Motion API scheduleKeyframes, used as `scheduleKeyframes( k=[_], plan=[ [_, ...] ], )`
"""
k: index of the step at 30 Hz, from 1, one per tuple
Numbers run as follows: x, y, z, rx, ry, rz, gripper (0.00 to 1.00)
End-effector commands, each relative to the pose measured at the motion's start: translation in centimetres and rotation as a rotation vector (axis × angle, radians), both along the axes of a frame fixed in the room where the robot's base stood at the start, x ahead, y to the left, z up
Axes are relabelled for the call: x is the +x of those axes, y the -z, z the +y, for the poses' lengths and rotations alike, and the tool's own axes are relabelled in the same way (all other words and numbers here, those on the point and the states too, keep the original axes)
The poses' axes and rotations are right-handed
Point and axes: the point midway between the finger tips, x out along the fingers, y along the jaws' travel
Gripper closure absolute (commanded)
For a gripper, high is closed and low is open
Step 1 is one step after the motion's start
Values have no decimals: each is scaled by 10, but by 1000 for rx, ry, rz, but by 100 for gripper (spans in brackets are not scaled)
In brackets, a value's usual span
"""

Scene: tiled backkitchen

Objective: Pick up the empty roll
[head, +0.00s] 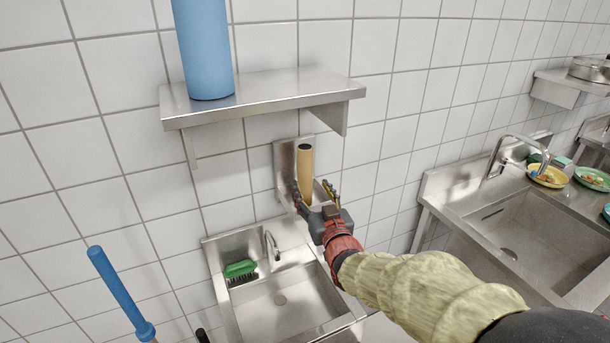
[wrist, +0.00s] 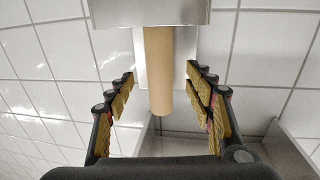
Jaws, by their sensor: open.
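The empty roll (head: 305,168) is a tan cardboard tube. In the head view it stands upright against a steel wall holder (head: 284,160), below the steel shelf. It also shows in the wrist view (wrist: 158,70), at the middle between the fingers, with its upper end meeting the steel part there. My gripper (head: 316,190) is open, with its fingers on either side of the roll's lower part in the head view. In the wrist view the fingers of my gripper (wrist: 160,90) stand apart from the roll, with a gap on both sides.
A steel shelf (head: 262,92) with a blue roll (head: 204,45) is above. A small sink (head: 285,303) with a green brush (head: 240,268) is below. A blue handle (head: 120,290) stands at left. A larger sink (head: 545,232) and dishes (head: 547,178) are at right.

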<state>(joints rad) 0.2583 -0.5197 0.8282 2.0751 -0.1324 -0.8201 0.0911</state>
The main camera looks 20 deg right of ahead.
Motion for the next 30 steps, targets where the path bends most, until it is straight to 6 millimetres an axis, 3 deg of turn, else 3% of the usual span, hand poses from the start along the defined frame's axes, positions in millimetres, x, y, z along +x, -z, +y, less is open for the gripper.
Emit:
scheduleKeyframes(
  k=[18, 26, 30],
  plan=[
    [69, -1, -12, 1, -1, 4, 47],
    [72, -2, -12, 0, -1, 3, 47],
    [71, -2, -12, 0, 0, 3, 53]
  ],
)
